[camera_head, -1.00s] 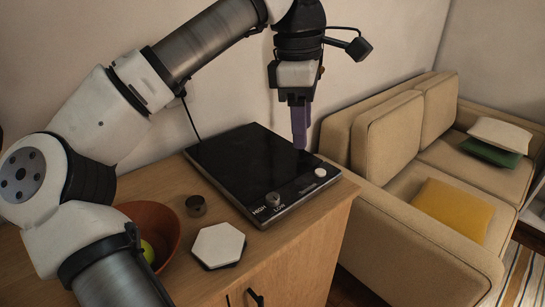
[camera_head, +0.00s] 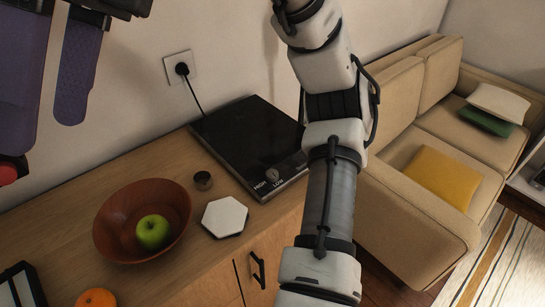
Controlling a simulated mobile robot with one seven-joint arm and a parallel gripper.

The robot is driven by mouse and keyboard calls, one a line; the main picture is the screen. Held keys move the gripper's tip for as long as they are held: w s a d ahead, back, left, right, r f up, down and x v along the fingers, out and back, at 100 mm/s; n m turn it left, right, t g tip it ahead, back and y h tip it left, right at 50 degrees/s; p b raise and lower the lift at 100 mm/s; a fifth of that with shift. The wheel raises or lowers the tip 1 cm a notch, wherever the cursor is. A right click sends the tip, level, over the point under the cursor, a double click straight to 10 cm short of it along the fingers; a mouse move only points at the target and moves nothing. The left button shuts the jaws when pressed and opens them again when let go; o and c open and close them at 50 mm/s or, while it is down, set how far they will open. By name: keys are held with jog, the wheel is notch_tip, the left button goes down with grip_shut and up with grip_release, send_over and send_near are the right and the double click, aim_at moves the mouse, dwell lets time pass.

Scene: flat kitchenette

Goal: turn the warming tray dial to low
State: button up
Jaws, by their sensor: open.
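The warming tray (camera_head: 240,130) is a flat black slab on the wooden counter, with its right part hidden behind my arm. Its small grey dial (camera_head: 272,175) sits at the front edge, above the printed words HIGH and LOW. The dial's pointer is too small to read. My gripper (camera_head: 50,130) is at the upper left, close to the camera, with its purple fingers apart and nothing seen between them. It is far to the left of the dial and not touching the tray.
A cord runs to a wall socket (camera_head: 181,69). A beige sofa (camera_head: 400,190) stands right.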

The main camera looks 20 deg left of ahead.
jog(key=w+a+f+m+t+p, duration=0.15)
jog(key=w+a+f+m, duration=0.35)
jog(key=w, duration=0.5)
jog(key=m+t+h+p, duration=0.25)
jog(key=m+t, duration=0.25)
jog(key=m, duration=0.3)
send_over(272, 173)
notch_tip(272, 173, down, 18)
jog(key=r, duration=0.1)
notch_tip(272, 173, down, 14)
jog(key=p, duration=0.3)
jog(key=shift+f, duration=0.15)
